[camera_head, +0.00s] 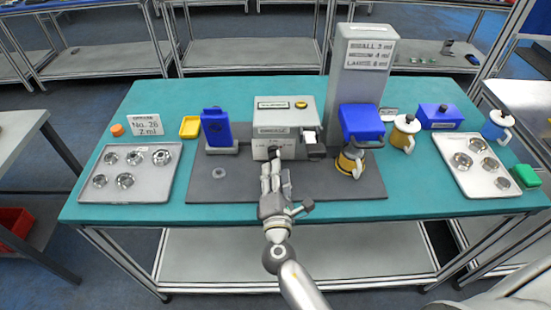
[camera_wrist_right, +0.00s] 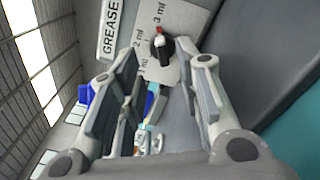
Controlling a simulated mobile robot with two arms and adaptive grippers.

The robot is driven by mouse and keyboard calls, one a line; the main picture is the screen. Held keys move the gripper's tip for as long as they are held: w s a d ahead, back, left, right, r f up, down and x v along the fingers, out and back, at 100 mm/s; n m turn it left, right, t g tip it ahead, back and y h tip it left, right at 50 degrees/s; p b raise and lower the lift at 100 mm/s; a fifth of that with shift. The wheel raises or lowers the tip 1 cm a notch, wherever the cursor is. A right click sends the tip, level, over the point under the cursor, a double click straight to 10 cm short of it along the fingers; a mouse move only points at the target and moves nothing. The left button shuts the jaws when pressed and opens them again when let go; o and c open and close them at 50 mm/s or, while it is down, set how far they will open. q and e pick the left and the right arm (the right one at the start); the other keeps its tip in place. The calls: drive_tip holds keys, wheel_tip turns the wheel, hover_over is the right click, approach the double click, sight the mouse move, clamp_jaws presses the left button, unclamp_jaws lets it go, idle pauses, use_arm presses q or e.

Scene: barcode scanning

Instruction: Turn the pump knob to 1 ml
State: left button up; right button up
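The grey pump (camera_head: 283,113) stands at the middle of the table with its black knob (camera_head: 274,152) low on the front face. In the wrist view the black knob (camera_wrist_right: 162,47) has a red mark at its upper end, toward the "3 ml" label; the "2 ml" and "1 ml" labels lie to its left and lower left. My right gripper (camera_head: 275,175) is just in front of the knob. In the wrist view the right gripper's (camera_wrist_right: 163,68) fingers are apart and empty, with the knob seen beyond the gap between them. My left gripper is not in view.
A blue holder (camera_head: 216,127) stands left of the pump; a tall grey unit (camera_head: 357,85) and yellow-black pot (camera_head: 350,163) stand right. Metal trays (camera_head: 128,190) (camera_head: 495,184) hold round parts at both ends. A sign (camera_head: 146,124) reads "2 ml". The front mat is mostly clear.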

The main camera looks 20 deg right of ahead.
sight(276, 157)
drive_tip(key=x, duration=0.3)
drive_tip(key=shift+w+f, duration=0.15)
drive_tip(key=shift+w, duration=0.1)
drive_tip(key=shift+w+d, duration=0.25)
drive_tip(key=shift+w, duration=0.45)
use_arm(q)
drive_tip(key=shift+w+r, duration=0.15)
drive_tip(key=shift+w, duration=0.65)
use_arm(e)
clamp_jaws()
